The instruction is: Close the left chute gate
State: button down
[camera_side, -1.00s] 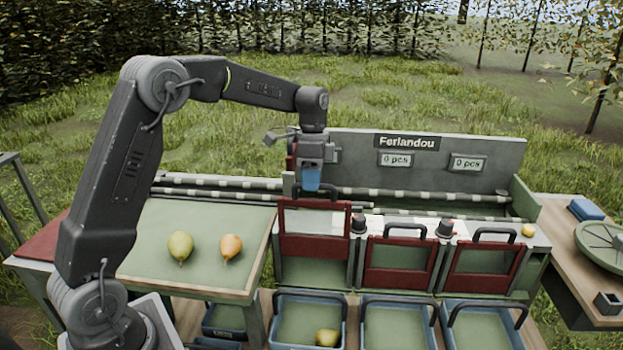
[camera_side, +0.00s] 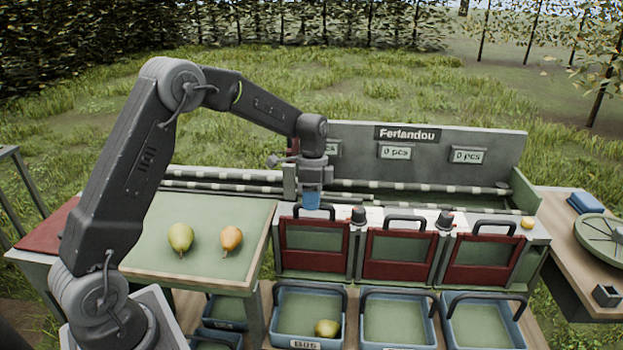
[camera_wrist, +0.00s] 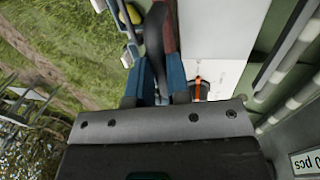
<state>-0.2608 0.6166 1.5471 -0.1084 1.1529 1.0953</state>
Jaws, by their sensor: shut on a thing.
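The left chute gate (camera_side: 314,260) is a dark red frame with a black handle on top, in the side view. It sits low in its chute, level with the middle gate (camera_side: 398,268) and the right gate (camera_side: 484,274). My gripper (camera_side: 312,205) is above the left gate with its blue fingers at the handle. In the wrist view my gripper (camera_wrist: 160,80) is shut on the dark handle (camera_wrist: 155,42) between its blue fingers. Part of the handle is hidden by the fingers.
Blue crates stand below the chutes; the left crate (camera_side: 283,341) holds a pear (camera_side: 327,328). Two pears, a green one (camera_side: 180,238) and an orange one (camera_side: 231,239), lie on the green table (camera_side: 205,265). A small black knob (camera_side: 358,216) stands right of the left gate.

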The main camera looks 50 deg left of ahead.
jog(key=shift+f, duration=1.1)
jog(key=c, duration=1.1)
grip_release()
jog(key=shift+r, duration=0.15)
notch_tip(320, 180, up, 13)
jog(key=w+a, duration=0.2)
jog(key=shift+r, duration=0.15)
jog(key=shift+s+d+r, duration=0.1)
